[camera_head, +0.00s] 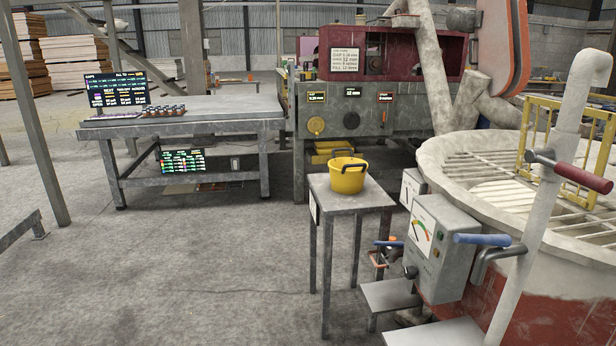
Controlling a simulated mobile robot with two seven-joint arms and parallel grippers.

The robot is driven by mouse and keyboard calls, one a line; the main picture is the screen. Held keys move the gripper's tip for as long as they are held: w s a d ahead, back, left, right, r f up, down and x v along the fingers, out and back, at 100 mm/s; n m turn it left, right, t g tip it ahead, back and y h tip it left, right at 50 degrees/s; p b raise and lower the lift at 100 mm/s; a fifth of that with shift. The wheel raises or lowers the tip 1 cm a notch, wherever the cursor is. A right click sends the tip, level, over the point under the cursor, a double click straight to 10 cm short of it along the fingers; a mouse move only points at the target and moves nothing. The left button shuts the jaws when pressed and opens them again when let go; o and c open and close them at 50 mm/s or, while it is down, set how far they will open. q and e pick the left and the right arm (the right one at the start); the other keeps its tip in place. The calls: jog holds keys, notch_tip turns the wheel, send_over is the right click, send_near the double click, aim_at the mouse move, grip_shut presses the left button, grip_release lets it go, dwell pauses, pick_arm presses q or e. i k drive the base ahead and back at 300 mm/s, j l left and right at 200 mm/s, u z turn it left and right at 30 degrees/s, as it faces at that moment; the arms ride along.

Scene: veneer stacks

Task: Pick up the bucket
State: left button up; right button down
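A yellow bucket (347,177) stands upright on a small grey metal table (352,200) near the middle of the head view. It has dark handles at its rim, one at the upper left and one at the right. What is inside it cannot be made out. Nothing is touching the bucket except the table under it. Neither of my grippers shows in the view.
A large round vat (450,172) with a grated top and a grey control box (437,240) stands right of the small table. A long workbench (190,125) with screens is at the back left. A grey machine (365,120) stands behind.

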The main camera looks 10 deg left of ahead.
aim_at(348, 175)
jog(key=z, duration=1.45)
jog(key=u, duration=1.6)
jog(key=i+j+u, duration=0.1)
jog(key=u, duration=0.25)
jog(key=i+u, duration=0.4)
jog(key=i, duration=1.35)
